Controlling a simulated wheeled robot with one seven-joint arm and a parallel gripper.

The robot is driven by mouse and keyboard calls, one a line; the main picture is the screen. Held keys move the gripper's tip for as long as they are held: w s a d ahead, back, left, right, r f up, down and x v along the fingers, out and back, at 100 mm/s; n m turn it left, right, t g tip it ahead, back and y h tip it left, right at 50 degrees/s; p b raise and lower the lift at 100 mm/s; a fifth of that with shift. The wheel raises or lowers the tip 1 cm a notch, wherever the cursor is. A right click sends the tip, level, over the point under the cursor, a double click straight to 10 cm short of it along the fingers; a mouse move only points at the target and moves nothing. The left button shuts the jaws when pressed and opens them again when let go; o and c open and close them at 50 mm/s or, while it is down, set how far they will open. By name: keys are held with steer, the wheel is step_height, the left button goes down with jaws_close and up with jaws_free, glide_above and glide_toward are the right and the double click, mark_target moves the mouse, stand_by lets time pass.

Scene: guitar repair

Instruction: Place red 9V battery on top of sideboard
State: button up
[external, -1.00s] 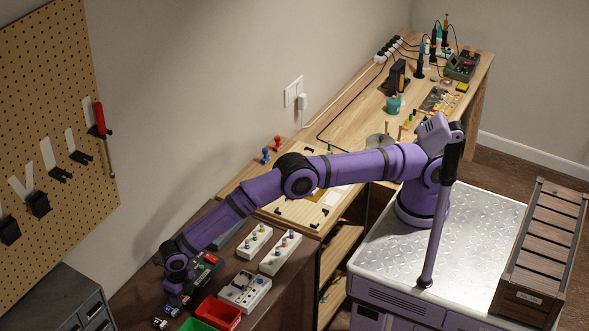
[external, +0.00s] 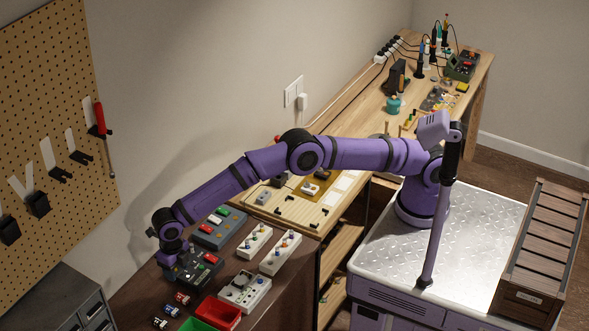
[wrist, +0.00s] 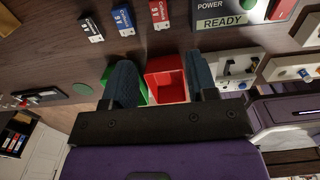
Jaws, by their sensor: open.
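The red 9V battery (external: 182,298) rests on the brown top of the sideboard (external: 287,300), at the end of a short row with a blue battery (external: 172,310) and a black one (external: 159,322). In the wrist view the red battery (wrist: 159,14) is at the top, apart from my fingers, with the blue (wrist: 123,20) and black (wrist: 90,27) ones to its left. My gripper (wrist: 162,78) is open, with nothing between its fingertips. In the external view my gripper (external: 174,268) is above the sideboard, up and left of the red battery; its fingers are hard to make out.
A red bin (external: 218,312) and a green bin (external: 197,325) stand right of the batteries. A dark device with a READY label (wrist: 228,14) is close by. White pedal-like boxes (external: 244,290) and a grey case (external: 218,229) crowd the sideboard's far part. A pegboard (external: 50,90) hangs left.

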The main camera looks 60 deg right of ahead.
steer(key=w+d+r+m+t, duration=0.1)
steer(key=w+d+r+m, duration=0.25)
steer(key=d+r, duration=0.5)
steer(key=w+d+r+m, duration=0.2)
steer(key=d+r+m, duration=0.2)
steer(key=d+r, duration=0.5)
steer(key=s+d+r+m+t, duration=0.15)
steer(key=d+r+m, duration=0.25)
steer(key=d+r, duration=0.5)
steer(key=s+d+r+m, duration=0.3)
steer(key=d+r+m, duration=0.3)
steer(key=d, duration=0.5)
steer(key=s+d+r+m+t, duration=0.1)
steer(key=s+d+r+m, duration=0.25)
steer(key=s+d, duration=0.45)
steer(key=s+d+r+m, duration=0.2)
steer(key=s+d+m, duration=0.35)
steer(key=d, duration=0.45)
steer(key=s+d+f+m+t, duration=0.1)
steer(key=s+d+f+m, duration=0.2)
steer(key=s, duration=0.6)
steer(key=s+d+f+m, duration=0.4)
steer(key=s+d+m, duration=0.2)
steer(key=s+d, duration=0.2)
steer(key=shift+s+t, duration=0.35)
steer(key=shift+s, duration=0.55)
